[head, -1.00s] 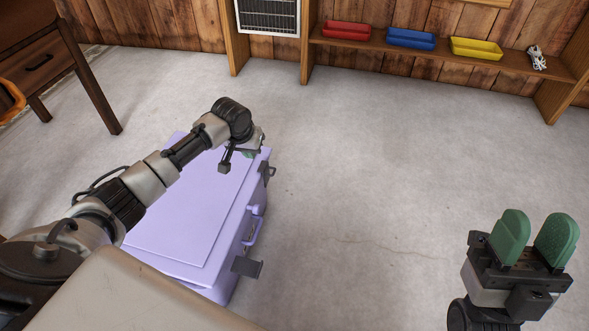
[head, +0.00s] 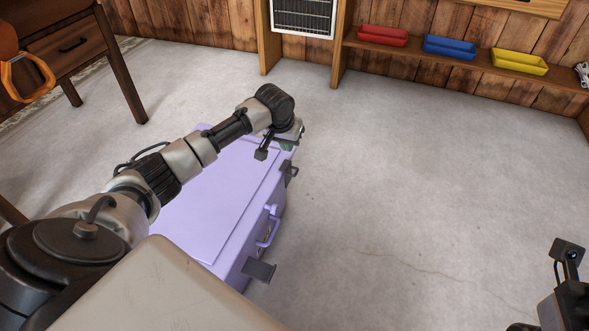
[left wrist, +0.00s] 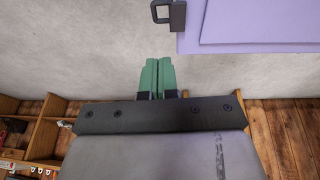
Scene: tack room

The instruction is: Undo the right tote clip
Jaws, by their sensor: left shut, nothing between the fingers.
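The lavender tote (head: 215,200) stands on the floor with its lid down. A dark clip (head: 289,172) sits at the far end of its handle side, and another dark clip (head: 259,271) at the near end juts outward. The lavender handle (head: 268,230) is between them. My left gripper (head: 287,146) is by the tote's far corner, mostly hidden behind its own wrist. In the left wrist view its green fingers (left wrist: 158,78) are together and empty, apart from a dark clip (left wrist: 173,15) on the tote's edge (left wrist: 225,46). My right gripper's fingers are out of view.
A low wooden shelf holds a red tray (head: 383,35), a blue tray (head: 449,47) and a yellow tray (head: 518,62) along the back wall. A wooden table (head: 70,45) stands at the upper left. The floor right of the tote is clear.

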